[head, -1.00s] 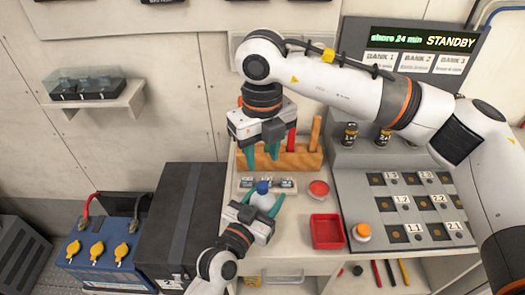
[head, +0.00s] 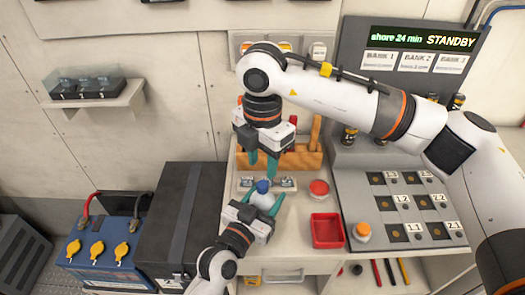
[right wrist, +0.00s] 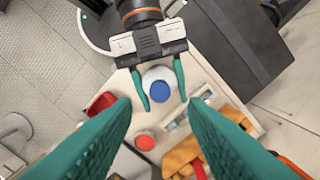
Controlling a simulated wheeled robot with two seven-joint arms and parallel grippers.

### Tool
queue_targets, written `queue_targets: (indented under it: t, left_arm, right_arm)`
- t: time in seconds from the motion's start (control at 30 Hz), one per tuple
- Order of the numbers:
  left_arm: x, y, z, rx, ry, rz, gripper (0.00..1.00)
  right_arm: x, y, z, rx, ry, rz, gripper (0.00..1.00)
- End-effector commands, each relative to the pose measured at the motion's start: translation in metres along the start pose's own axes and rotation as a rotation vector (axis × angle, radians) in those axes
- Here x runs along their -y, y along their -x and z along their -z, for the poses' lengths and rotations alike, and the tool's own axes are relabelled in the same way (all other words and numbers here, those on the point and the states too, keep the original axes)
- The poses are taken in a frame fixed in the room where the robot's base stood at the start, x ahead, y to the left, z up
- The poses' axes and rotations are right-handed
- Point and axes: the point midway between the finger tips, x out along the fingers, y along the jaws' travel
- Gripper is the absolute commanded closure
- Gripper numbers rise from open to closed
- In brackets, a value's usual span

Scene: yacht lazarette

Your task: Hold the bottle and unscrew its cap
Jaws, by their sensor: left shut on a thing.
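The bottle (right wrist: 157,77) is white with a blue cap (right wrist: 163,91); it stands upright on the bench. The cap also shows in the head view (head: 263,187). My left gripper (head: 264,203) is shut on the bottle, one teal finger on each side, below the cap; it also shows in the right wrist view (right wrist: 161,92). My right gripper (head: 262,168) points down just above and behind the cap in the head view. Its fingers are spread wide in the right wrist view, with nothing between them, and the cap shows beyond their tips.
A red round dish (head: 319,188) and a red square tray (head: 327,232) are right of the bottle. A wooden tool rack (head: 300,158) stands behind. An orange button (head: 362,231) and a grey switch panel (head: 400,208) are at the right. A black box (head: 180,215) is at the left.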

Motion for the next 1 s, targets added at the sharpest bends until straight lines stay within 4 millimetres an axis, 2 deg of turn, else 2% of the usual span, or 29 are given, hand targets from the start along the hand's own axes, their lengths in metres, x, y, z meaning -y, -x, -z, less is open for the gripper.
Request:
queue_targets:
  t: [0.1, 0.3, 0.5, 0.73, 0.77, 1.0]
  left_arm:
    - [0.000, 0.000, 0.001, -0.003, 0.001, 0.001, 1.00]
    - [0.000, 0.000, 0.001, -0.003, 0.001, 0.001, 1.00]
    - [0.000, 0.000, 0.001, -0.003, 0.001, 0.001, 1.00]
    - [0.000, 0.000, 0.002, -0.003, 0.001, 0.001, 1.00]
    - [0.000, 0.000, 0.002, -0.003, 0.001, 0.001, 1.00]
    - [0.000, 0.000, 0.002, -0.004, 0.001, 0.001, 1.00]
  right_arm:
    - [-0.001, -0.021, 0.000, 0.002, 0.001, -0.003, 0.60]
    - [0.000, -0.048, 0.000, 0.001, 0.002, -0.002, 0.60]
    - [0.000, -0.060, 0.000, 0.000, 0.002, -0.001, 0.60]
    - [0.000, -0.060, 0.000, 0.000, 0.003, -0.001, 0.60]
    - [0.000, -0.060, 0.000, 0.000, 0.003, -0.001, 0.62]
    - [0.000, -0.060, 0.000, 0.000, 0.003, -0.001, 1.00]
